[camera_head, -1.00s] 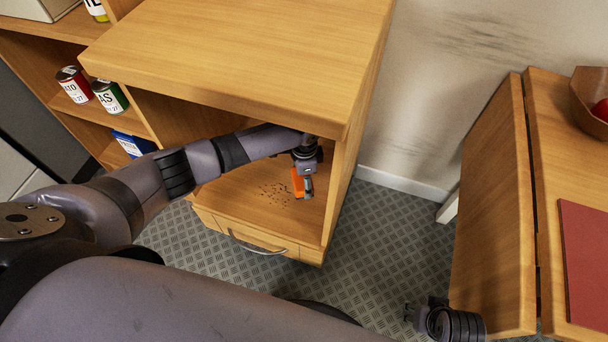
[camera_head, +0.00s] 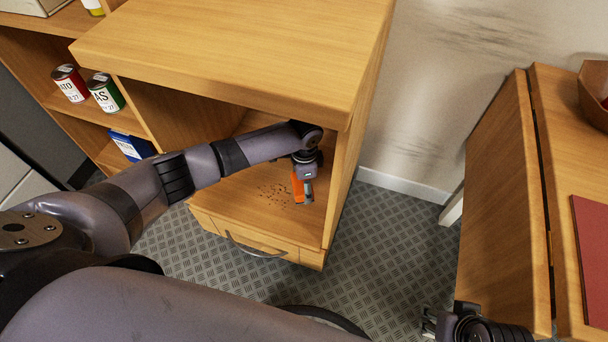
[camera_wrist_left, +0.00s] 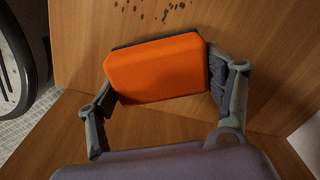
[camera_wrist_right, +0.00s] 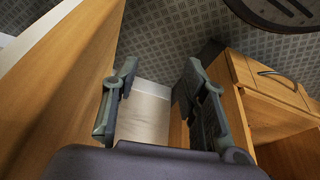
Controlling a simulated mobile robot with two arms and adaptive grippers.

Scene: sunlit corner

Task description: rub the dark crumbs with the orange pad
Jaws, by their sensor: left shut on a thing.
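The orange pad (camera_head: 297,187) is in the open lower compartment of the wooden cabinet. My left gripper (camera_head: 304,190) is shut on it; the left wrist view shows the orange pad (camera_wrist_left: 157,70) between both fingers. The dark crumbs (camera_head: 274,194) lie scattered on the compartment floor, just left of the pad in the head view. In the left wrist view some dark crumbs (camera_wrist_left: 160,11) show beyond the pad's far edge. Whether the pad touches the floor I cannot tell. My right gripper (camera_wrist_right: 155,85) is open and empty, low beside the wooden table's side panel.
The cabinet (camera_head: 240,45) has a top above and a right side wall close to my left gripper. A drawer with a handle (camera_head: 255,248) is below. Cans (camera_head: 105,93) and a blue box (camera_head: 131,146) stand on left shelves. The table (camera_head: 560,130) is at right.

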